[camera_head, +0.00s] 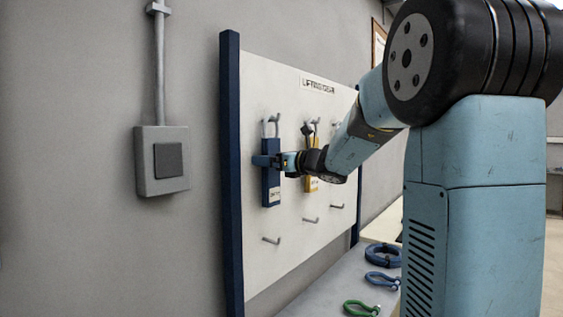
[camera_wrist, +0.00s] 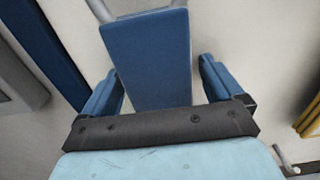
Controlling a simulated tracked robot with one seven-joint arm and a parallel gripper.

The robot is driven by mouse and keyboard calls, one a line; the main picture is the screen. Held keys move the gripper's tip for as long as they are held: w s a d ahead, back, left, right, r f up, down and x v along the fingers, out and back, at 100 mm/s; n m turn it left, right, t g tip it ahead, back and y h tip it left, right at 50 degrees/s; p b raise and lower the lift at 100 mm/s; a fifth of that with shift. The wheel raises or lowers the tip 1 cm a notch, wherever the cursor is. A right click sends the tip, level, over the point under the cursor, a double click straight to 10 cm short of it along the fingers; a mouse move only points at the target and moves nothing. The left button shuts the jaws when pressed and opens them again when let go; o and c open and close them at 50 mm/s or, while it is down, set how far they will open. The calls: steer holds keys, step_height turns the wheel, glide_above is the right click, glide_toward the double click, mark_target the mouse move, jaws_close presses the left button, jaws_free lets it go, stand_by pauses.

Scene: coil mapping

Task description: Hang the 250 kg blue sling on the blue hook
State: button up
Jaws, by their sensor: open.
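A blue flat piece with a small white label (camera_head: 271,190) hangs upright from a grey loop on an upper-left hook (camera_head: 272,120) of the white board. It looks like the blue sling, but the label is too small to read. My gripper (camera_head: 274,160) is at its upper part. In the wrist view the blue piece (camera_wrist: 150,62) stands between the two blue fingers of my open gripper (camera_wrist: 160,88). A gap shows beside the right finger; the left finger is close to the piece's edge. No hook is clearly blue.
A yellow piece (camera_head: 311,184) hangs just right of my gripper. Empty hooks (camera_head: 271,240) line the lower board (camera_head: 290,262). A blue post (camera_head: 231,180) and grey wall box (camera_head: 161,160) stand left.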

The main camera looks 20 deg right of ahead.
mark_target(275, 150)
steer(key=shift+c, duration=0.4)
steer(key=c, duration=1.2)
steer(key=shift+r, duration=0.15)
steer(key=shift+s+d+r, duration=0.15)
steer(key=shift+s+r, duration=0.1)
steer(key=shift+r, duration=0.4)
steer(key=shift+s+d+r, duration=0.15)
steer(key=shift+s+r, duration=0.05)
steer(key=shift+r, duration=0.4)
steer(key=shift+s+d, duration=0.1)
steer(key=shift+s, duration=0.05)
steer(key=shift+v, duration=1.55)
steer(key=shift+s+d, duration=0.1)
steer(key=shift+s, duration=0.05)
